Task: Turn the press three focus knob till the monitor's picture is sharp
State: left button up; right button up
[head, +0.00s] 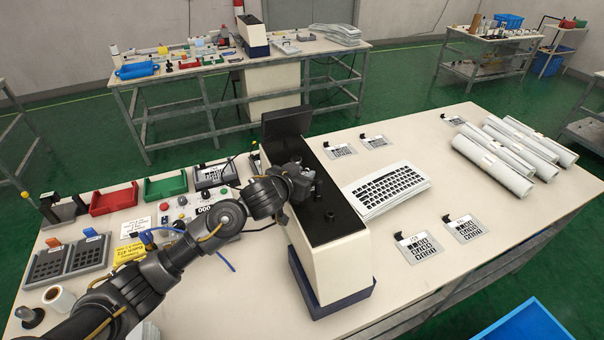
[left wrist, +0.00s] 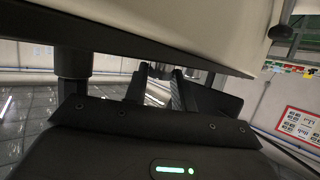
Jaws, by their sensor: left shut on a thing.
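The press (head: 345,262) in front of me has a cream body, a black top and a dark blue base. The monitor (head: 286,124) stands at its far end as a dark panel; no picture can be made out on it. My left gripper (head: 304,180) is over the press's black top. It is shut on a small dark part that I take for the focus knob, mostly hidden by the gripper in the head view. In the left wrist view the fingers (left wrist: 158,88) close around it beside the press's dark edge. My right gripper is out of view.
A keyboard-printed film stack (head: 386,188) lies right of the press, with several small keypad films and white rolls (head: 492,165) beyond. Red (head: 114,199) and green (head: 165,186) bins, a control box and a yellow note (head: 129,253) stand left.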

pick_arm(q)
jog(key=shift+w+a+r+m+g+h+p, duration=0.15)
jog(key=shift+m+g+h+p, duration=0.25)
jog(key=shift+p, duration=0.4)
jog(key=shift+s+a+r+m+g+h+p, duration=0.1)
jog(key=shift+m+g+h+p, duration=0.1)
jog(key=shift+m+h+p, duration=0.45)
jog(key=shift+w+f+m+g+h+p, duration=0.1)
jog(key=shift+f+m+g+h+p, duration=0.05)
jog(key=shift+m+g+h+p, duration=0.5)
jog(key=shift+w+a+f+m+g+h, duration=0.15)
jog(key=shift+m+g+h, duration=0.35)
jog(key=shift+m+g, duration=0.3)
jog(key=shift+m+g+h+b, duration=0.35)
jog(key=shift+m+h+b, duration=0.05)
jog(key=shift+m+b, duration=0.1)
jog(key=shift+w+f+m+g+h+b, duration=0.15)
jog(key=shift+m+g+h+b, duration=0.35)
jog(key=shift+m+g+b, duration=1)
jog(key=shift+g+b, duration=0.1)
jog(key=shift+b, duration=0.05)
